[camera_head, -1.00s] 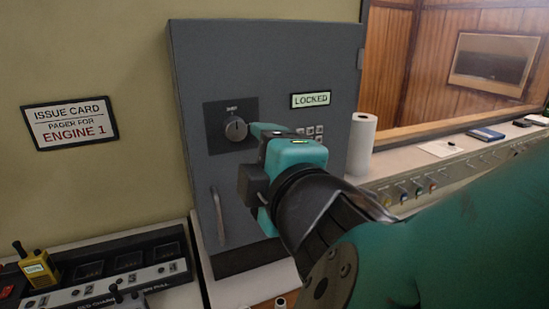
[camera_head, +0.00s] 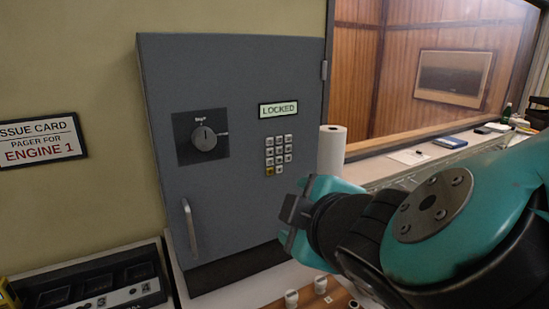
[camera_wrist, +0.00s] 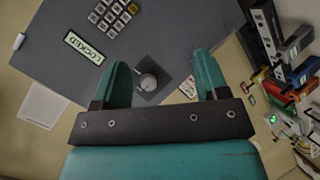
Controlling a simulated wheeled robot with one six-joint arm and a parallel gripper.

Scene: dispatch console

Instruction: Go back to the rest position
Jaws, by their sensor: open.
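My gripper (camera_head: 300,215) is in front of the lower right of the grey cabinet in the head view, apart from its door. In the wrist view my gripper (camera_wrist: 160,85) shows two teal fingers spread apart with nothing held between them. The grey cabinet (camera_head: 235,85) is closed, with a lit sign (camera_head: 279,109) reading LOCKED. Its round dial (camera_head: 204,138) and keypad (camera_head: 279,155) are in plain view. The dial also shows between the fingers in the wrist view (camera_wrist: 147,83), farther off.
A charger rack (camera_head: 95,285) stands at the lower left. Small white cups (camera_head: 292,298) sit below my gripper. An issue card sign (camera_head: 38,140) hangs on the left wall.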

